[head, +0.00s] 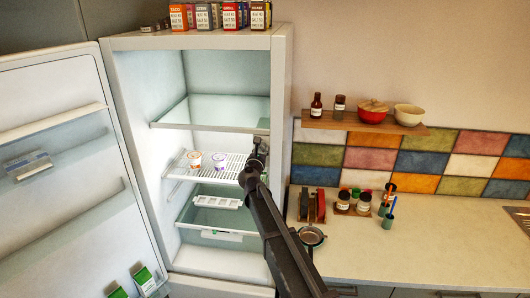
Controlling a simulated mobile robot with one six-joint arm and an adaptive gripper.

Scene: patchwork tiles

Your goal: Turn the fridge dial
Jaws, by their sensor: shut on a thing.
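The white fridge (280,106) stands with its door (60,170) swung wide open to the left. My gripper (261,147) is at the right inner side of the fridge, level with the wire shelf. It is shut on the fridge dial, which it hides from this view. The dial's setting cannot be read.
A glass shelf (215,114) is above and drawers (210,218) below. Boxes (215,17) stand on the fridge top. A counter (435,245) with jars lies to the right.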

